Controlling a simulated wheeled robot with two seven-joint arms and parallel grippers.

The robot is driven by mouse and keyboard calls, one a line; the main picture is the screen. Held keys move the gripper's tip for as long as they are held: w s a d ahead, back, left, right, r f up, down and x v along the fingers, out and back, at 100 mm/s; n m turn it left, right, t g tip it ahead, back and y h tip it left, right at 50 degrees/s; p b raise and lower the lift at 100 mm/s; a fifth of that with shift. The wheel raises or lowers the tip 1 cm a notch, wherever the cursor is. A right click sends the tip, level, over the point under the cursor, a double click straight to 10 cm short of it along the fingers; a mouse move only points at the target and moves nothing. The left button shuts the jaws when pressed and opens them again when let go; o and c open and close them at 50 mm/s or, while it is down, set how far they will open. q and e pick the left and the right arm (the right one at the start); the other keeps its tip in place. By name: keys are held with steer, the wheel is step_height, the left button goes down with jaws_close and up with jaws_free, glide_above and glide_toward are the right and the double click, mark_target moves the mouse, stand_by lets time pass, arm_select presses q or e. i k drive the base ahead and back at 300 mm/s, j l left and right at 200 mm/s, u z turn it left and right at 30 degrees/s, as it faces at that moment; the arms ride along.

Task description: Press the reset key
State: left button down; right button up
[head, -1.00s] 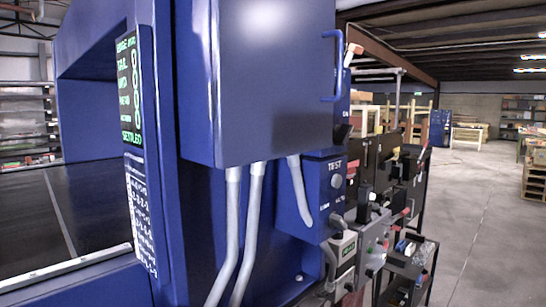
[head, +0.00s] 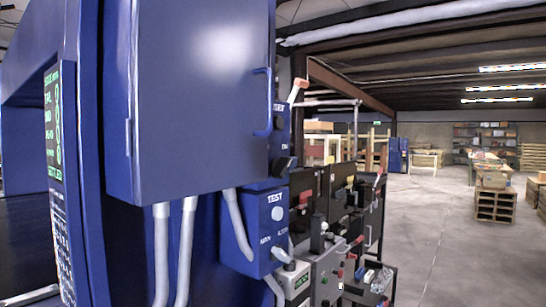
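A narrow blue control box (head: 280,138) shows just past the right edge of the large blue cabinet. Its label is partly cut off and ends in "SET". The cabinet and its handle hide the box's left part, and I cannot make out the reset key itself. A dark knob or key-like part (head: 286,164) sticks out at the box's lower end. Below it is a blue box labelled "TEST" (head: 264,228) with a pale round button. Neither of my grippers is in view.
The large blue cabinet (head: 190,95) fills the left, with grey conduits (head: 161,255) beneath it. A display panel (head: 57,150) is at far left. A rack of dark and grey switch boxes (head: 325,270) stands right of the test box. The concrete floor (head: 450,240) at right is open.

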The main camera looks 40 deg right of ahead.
mark_target(278, 121)
steer(key=k+l+z, duration=0.15)
steer(key=l, duration=0.25)
steer(key=k+l+z, duration=0.1)
steer(key=l, duration=0.3)
steer(key=l+z, duration=0.15)
steer(key=l, duration=0.25)
steer(key=k, duration=0.05)
